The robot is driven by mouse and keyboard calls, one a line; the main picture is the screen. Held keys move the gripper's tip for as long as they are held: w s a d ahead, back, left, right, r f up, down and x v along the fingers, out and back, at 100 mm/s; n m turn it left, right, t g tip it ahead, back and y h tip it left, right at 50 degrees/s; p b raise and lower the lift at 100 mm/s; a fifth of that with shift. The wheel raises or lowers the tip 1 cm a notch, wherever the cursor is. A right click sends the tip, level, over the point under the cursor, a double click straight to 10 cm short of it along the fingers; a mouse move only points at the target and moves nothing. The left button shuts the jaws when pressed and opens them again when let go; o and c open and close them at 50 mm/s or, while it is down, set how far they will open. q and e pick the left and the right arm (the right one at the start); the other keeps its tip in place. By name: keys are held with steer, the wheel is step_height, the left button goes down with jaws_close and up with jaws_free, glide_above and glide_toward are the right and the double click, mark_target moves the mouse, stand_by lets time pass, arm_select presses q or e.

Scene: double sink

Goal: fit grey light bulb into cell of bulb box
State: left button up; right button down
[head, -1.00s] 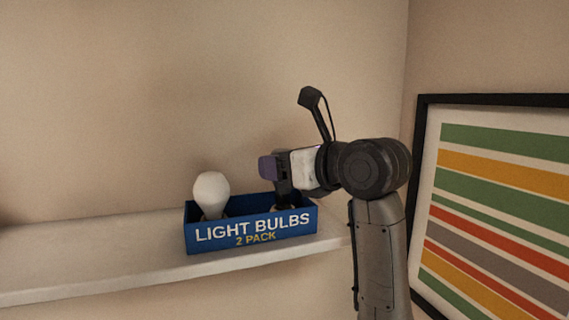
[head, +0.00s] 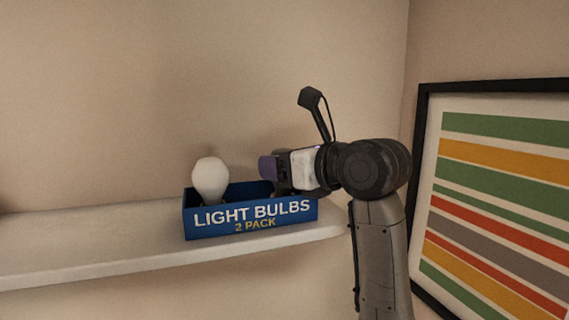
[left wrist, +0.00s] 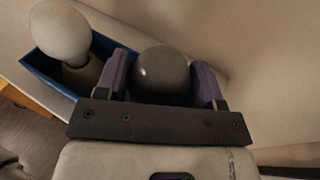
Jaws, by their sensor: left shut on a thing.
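The blue bulb box (head: 251,227), marked "LIGHT BULBS 2 PACK", sits on a white shelf. A white bulb (head: 210,179) stands upright in its left part, and the box wall hides its lower end. My left gripper (head: 275,172) is over the right part of the box, close to its rim. In the left wrist view its purple fingers (left wrist: 160,85) are shut on the round grey light bulb (left wrist: 160,72). The white bulb (left wrist: 62,35) and part of the box (left wrist: 42,67) show to its left there. The grey bulb's lower end is hidden.
The shelf (head: 90,250) is clear to the left of the box and runs along a beige wall. A black-framed striped picture (head: 500,190) hangs on the right wall, beside my left arm.

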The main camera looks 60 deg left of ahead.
arm_select(q)
steer(key=o, duration=0.8)
steer(key=b+v, duration=0.3)
steer(key=v, duration=1)
steer(key=shift+d, duration=0.4)
